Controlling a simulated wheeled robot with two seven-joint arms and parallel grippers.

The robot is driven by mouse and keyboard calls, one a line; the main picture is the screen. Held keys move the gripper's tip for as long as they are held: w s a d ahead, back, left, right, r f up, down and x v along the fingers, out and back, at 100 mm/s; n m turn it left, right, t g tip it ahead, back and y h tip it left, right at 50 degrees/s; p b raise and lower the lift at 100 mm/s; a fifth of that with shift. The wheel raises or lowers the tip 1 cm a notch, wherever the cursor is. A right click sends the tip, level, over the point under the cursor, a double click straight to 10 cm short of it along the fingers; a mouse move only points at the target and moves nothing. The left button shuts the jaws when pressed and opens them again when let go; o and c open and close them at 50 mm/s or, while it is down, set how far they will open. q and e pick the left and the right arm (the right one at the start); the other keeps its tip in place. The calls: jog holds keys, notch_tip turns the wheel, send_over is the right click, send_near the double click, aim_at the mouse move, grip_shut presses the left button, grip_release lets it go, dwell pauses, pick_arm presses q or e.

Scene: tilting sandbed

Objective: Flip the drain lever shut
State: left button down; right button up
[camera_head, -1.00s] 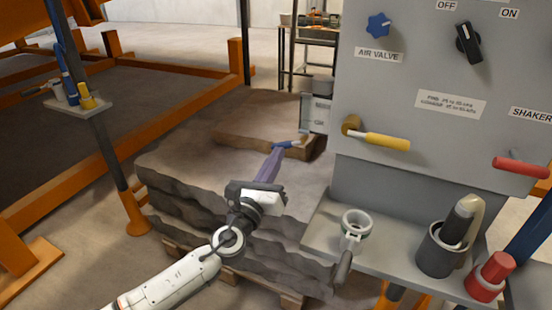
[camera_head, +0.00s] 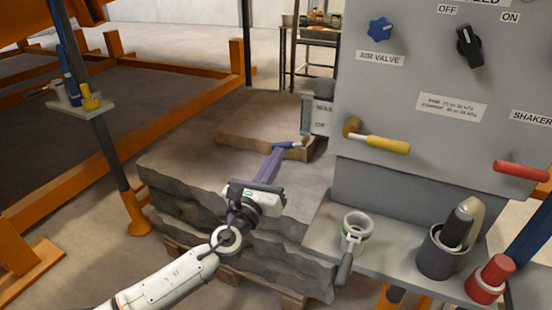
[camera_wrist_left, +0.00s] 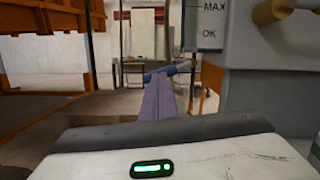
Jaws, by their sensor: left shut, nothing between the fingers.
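A small lever with a blue handle (camera_head: 289,144) sits below the grey gauge box at the panel's left side. It also shows in the wrist view (camera_wrist_left: 172,70), lying roughly crosswise just beyond my fingertips. I see no drain label on it. My left gripper (camera_head: 275,153) has long purple fingers, shut and empty, pointing at the blue handle. In the wrist view the fingertips (camera_wrist_left: 159,80) overlap its near side; I cannot tell whether they touch. My right gripper is not in view.
The gauge box (camera_head: 316,115) is marked MAX and OK. The grey panel (camera_head: 420,60) carries a yellow-handled lever (camera_head: 385,144), a red handle (camera_head: 521,170) and knobs. A shelf (camera_head: 325,223) below holds a ring-shaped tool and a dark cup. Stacked brown slabs (camera_head: 175,165) lie under my arm.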

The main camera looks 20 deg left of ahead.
pick_arm(q)
jog(key=shift+a+r+m+h+p, duration=0.2)
jog(key=shift+r+m+h+p, duration=0.15)
jog(key=shift+m, duration=0.45)
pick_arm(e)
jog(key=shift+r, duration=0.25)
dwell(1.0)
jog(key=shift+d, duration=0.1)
